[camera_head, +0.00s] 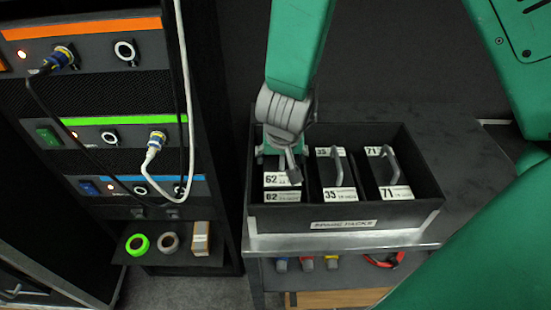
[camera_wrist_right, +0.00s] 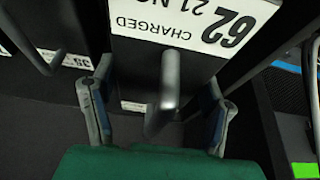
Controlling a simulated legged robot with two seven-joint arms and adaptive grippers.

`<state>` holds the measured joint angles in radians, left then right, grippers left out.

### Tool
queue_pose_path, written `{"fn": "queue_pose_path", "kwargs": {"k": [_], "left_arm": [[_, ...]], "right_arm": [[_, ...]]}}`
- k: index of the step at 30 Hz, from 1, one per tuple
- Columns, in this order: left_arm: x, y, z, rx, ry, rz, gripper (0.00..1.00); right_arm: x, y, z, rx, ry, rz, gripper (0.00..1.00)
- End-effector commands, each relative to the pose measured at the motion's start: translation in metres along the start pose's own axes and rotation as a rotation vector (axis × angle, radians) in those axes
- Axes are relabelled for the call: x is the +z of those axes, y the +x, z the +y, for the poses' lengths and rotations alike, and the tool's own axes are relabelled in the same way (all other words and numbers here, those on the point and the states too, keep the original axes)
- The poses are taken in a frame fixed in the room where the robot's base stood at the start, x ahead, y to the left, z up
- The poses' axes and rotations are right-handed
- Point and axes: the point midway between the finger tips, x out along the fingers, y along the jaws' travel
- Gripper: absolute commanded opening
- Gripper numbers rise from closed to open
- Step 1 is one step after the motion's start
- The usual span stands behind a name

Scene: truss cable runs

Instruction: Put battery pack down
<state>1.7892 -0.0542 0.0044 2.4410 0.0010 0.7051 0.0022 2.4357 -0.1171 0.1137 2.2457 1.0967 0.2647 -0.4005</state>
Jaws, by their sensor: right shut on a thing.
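Battery pack 62 (camera_head: 283,196), dark with white labels, is in the left slot of the black spare packs box (camera_head: 430,212). I cannot tell whether it rests on the box floor. My right gripper (camera_head: 290,168) reaches down from above and is shut on the pack's grey handle. In the right wrist view, the handle (camera_wrist_right: 165,90) stands between the fingers of my right gripper (camera_wrist_right: 155,115), and the pack's label (camera_wrist_right: 190,22) reads 62 and charged. My left gripper is not in view.
Pack 35 (camera_head: 340,193) and pack 71 (camera_head: 396,192) stand in the other slots, handles up. The box is on a grey cart (camera_head: 465,180) with coloured connectors below. At left, a rack (camera_head: 110,100) has cables hanging in front and a small shelf (camera_head: 175,255) with rings.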

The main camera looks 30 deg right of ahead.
Motion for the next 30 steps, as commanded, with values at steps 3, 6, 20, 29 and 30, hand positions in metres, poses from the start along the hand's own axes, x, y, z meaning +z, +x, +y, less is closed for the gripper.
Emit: {"fn": "queue_pose_path", "kwargs": {"k": [3, 6, 20, 29, 30], "left_arm": [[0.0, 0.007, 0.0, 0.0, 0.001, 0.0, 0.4], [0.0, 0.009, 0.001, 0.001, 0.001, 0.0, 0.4], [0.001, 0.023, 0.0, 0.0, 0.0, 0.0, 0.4], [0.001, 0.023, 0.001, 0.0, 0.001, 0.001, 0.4], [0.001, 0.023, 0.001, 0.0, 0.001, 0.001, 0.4]], "right_arm": [[0.005, 0.012, -0.002, 0.0, 0.0, 0.005, 0.17], [0.007, 0.015, -0.004, 0.002, -0.002, 0.007, 0.17], [0.02, 0.049, -0.003, 0.001, -0.001, 0.008, 0.17], [0.021, 0.049, -0.003, 0.002, -0.002, 0.004, 0.78], [0.021, 0.049, -0.003, 0.003, -0.002, 0.004, 0.78]]}}
